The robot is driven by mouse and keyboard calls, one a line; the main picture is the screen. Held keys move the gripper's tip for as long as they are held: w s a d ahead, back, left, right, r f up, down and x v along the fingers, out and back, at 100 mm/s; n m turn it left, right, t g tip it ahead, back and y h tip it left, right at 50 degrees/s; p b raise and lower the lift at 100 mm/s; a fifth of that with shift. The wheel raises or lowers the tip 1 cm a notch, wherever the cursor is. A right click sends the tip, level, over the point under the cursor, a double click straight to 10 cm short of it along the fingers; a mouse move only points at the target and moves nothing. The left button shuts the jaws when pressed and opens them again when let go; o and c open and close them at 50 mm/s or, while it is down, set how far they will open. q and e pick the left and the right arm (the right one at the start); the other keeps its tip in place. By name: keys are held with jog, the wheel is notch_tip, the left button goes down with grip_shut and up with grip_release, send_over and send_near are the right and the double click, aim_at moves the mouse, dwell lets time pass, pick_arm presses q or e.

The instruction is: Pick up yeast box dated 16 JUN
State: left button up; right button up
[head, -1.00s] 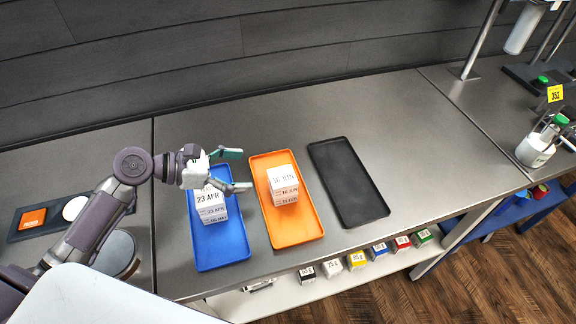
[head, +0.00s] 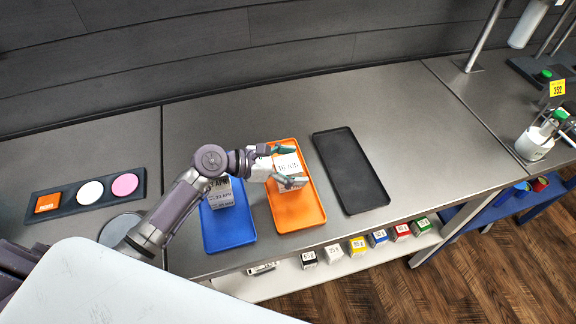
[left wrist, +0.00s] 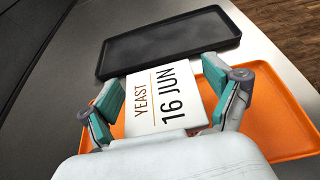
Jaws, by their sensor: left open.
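The white yeast box dated 16 JUN (head: 288,164) stands in the orange tray (head: 309,211). In the left wrist view its top label (left wrist: 165,99) reads YEAST 16 JUN, and the box lies between the two fingers. My left gripper (head: 286,165) is open, with one teal-padded finger on each side of the box; whether the pads touch it I cannot tell. The gripper hides part of the box in the head view. A stack of boxes with an APR date (head: 227,193) stands in the blue tray (head: 231,235), partly behind my left arm. My right gripper is not in view.
An empty black tray (head: 350,172) lies right of the orange tray. A dark holder with orange, white and pink pieces (head: 89,193) lies at the left. Small coloured boxes (head: 357,246) stand on the lower shelf. The counter behind the trays is clear.

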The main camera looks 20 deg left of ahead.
pick_arm(q)
jog(key=shift+s, duration=0.1)
jog(key=shift+c, duration=1.3)
jog(key=c, duration=1)
jog(key=shift+r, duration=0.1)
